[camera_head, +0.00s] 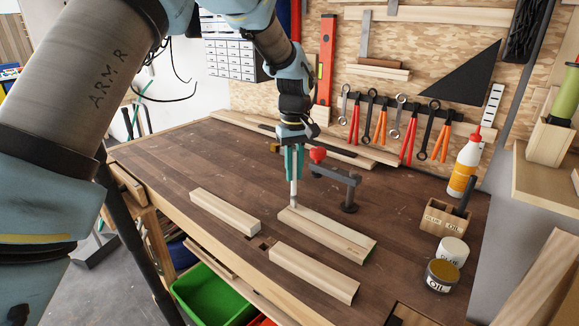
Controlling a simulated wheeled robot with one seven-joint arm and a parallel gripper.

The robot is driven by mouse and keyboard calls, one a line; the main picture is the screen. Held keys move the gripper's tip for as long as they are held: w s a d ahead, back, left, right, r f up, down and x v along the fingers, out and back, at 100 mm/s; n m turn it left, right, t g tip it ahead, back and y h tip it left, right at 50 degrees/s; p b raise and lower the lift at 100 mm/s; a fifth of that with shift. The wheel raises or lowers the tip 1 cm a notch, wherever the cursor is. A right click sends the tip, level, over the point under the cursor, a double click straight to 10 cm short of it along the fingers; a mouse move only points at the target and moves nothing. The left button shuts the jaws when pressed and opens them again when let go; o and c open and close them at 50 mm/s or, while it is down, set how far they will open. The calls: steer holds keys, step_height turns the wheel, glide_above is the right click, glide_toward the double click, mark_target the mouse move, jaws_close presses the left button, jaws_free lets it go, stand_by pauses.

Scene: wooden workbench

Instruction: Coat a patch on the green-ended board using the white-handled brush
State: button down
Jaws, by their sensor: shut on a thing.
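My gripper (292,168) is shut on the white-handled brush (294,190) and holds it upright, pointing down. The brush's lower end is at the far left end of a pale board (330,232); I cannot tell whether it touches. This board shows a thin green edge at its right end, so it looks like the green-ended board. The bristles are too small to make out. An open jar marked OIL (441,276) and a white-lidded jar marked GLUE (452,251) stand at the right of the bench.
Two other pale boards lie nearby, one at left (225,211) and one in front (314,272). A clamp with a red knob (318,154) stands just behind the brush. A wooden holder (445,217) marked GLUE and OIL holds a dark handle. A glue bottle (465,166) stands behind it.

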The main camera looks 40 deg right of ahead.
mark_target(294, 150)
steer(key=shift+s, duration=0.15)
steer(key=shift+w+r, duration=0.25)
steer(key=shift+w, duration=0.05)
step_height(294, 150, up, 2)
steer(key=shift+s+r+p, duration=0.1)
steer(key=shift+r+p, duration=0.05)
steer(key=shift+p, duration=0.65)
steer(key=shift+r+p, duration=0.55)
steer(key=shift+r, duration=0.15)
steer(key=shift+r+p, duration=1.3)
steer(key=shift+r, duration=0.6)
